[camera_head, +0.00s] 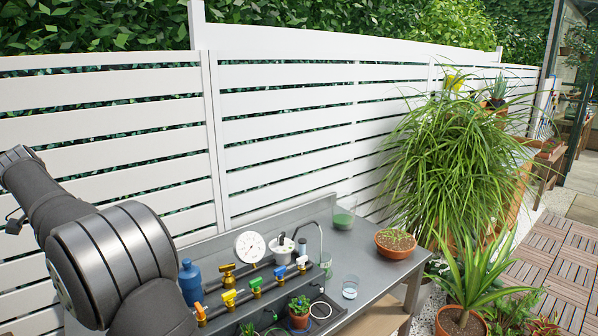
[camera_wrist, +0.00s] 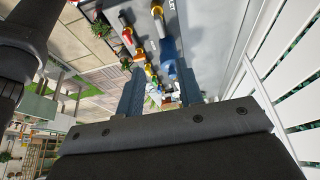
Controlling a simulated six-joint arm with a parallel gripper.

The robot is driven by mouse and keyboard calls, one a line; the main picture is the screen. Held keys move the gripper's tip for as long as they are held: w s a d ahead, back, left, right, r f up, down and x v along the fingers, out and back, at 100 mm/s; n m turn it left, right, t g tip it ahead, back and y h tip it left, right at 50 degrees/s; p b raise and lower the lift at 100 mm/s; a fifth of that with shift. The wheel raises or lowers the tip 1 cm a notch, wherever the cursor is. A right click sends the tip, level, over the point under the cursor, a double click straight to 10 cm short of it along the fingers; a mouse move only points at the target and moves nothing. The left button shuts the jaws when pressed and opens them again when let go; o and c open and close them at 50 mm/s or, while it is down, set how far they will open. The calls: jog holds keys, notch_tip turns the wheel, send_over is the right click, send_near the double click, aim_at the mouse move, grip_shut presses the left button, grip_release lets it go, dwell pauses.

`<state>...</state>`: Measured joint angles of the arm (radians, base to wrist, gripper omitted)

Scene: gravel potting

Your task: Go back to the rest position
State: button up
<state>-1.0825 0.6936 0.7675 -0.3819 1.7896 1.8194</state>
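My gripper (camera_wrist: 161,82) shows in the wrist view with its two blue-grey fingers apart and nothing held between them. It is clear of the bench, and coloured valves show far beyond the fingers. In the head view my arm fills the lower left, and the gripper itself is not visible there. The grey metal bench (camera_head: 357,258) stands against the fence. On it are a terracotta bowl (camera_head: 395,249) with gravel and small plants, a glass (camera_head: 344,216) with green contents, and a small clear glass (camera_head: 350,289) nearer the front edge.
A pipe manifold with several coloured valves (camera_head: 256,285), a round white gauge (camera_head: 250,246), a blue bottle (camera_head: 189,282) and a small potted plant (camera_head: 299,308) crowd the bench's left part. The white slatted fence (camera_head: 290,130) rises behind. Large potted plants (camera_head: 450,170) stand at the right.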

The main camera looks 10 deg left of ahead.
jog(key=x, duration=1.6)
jog(key=shift+w+d+f, duration=0.15)
jog(key=shift+f, duration=0.2)
jog(key=shift+f+n, duration=0.2)
jog(key=shift+n, duration=0.1)
jog(key=n, duration=0.1)
jog(key=n+t+y, duration=0.1)
jog(key=n, duration=0.1)
jog(key=shift+d+r+n, duration=0.1)
jog(key=shift+d+n, duration=0.05)
jog(key=shift+n, duration=0.15)
jog(key=shift+n+y, duration=0.9)
jog(key=shift+n, duration=1)
